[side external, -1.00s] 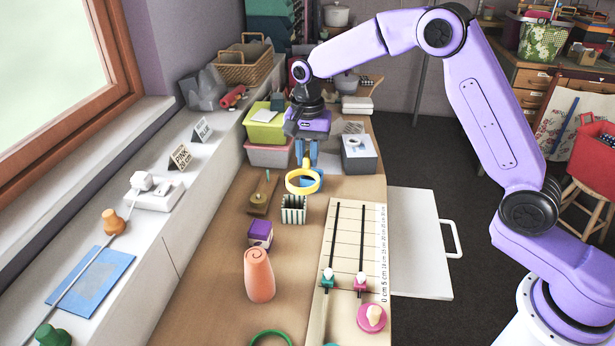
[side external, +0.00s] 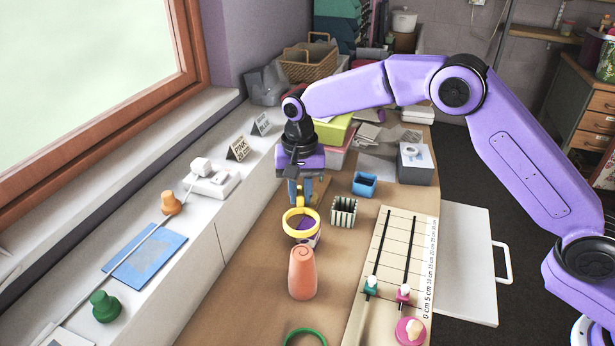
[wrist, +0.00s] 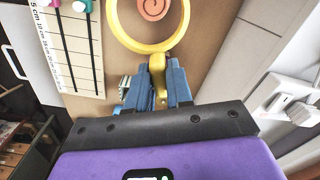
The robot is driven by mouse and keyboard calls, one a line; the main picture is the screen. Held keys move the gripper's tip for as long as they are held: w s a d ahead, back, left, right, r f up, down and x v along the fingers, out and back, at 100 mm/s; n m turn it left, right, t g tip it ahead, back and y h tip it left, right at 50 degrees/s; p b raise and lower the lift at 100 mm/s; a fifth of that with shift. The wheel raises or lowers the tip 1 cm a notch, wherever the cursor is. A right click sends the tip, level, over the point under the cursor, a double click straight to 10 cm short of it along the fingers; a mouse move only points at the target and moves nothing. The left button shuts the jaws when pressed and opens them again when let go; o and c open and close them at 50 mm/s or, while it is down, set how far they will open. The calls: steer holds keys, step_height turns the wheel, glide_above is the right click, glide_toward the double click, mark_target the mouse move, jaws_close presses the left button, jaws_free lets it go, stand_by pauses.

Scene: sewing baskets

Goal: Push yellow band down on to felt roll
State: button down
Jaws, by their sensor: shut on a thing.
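The yellow band (side external: 285,222) is a ring with a tab, held roughly level in the side view. My gripper (side external: 299,193) has its blue fingers shut on the band's tab; the wrist view also shows the fingers (wrist: 157,78) closed on it. The felt roll (side external: 302,274) is a salmon-orange upright cylinder with a spiral top, standing on the table just nearer the camera than the band. In the wrist view the roll's spiral top (wrist: 154,8) shows through the far part of the ring, off its centre. The band is above and apart from the roll.
A striped cup (side external: 344,210) and a blue cup (side external: 365,185) stand to the right. A slider board (side external: 392,262) lies right of the roll. A green ring (side external: 304,332) lies in front.

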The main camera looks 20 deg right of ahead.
step_height(320, 180, down, 8)
stand_by(0.9)
step_height(320, 180, down, 7)
stand_by(4.2)
steer(key=c, duration=0.9)
jaws_free()
steer(key=shift+c, duration=0.2)
step_height(320, 180, up, 17)
steer(key=shift+d+r, duration=0.1)
steer(key=shift+r, duration=0.1)
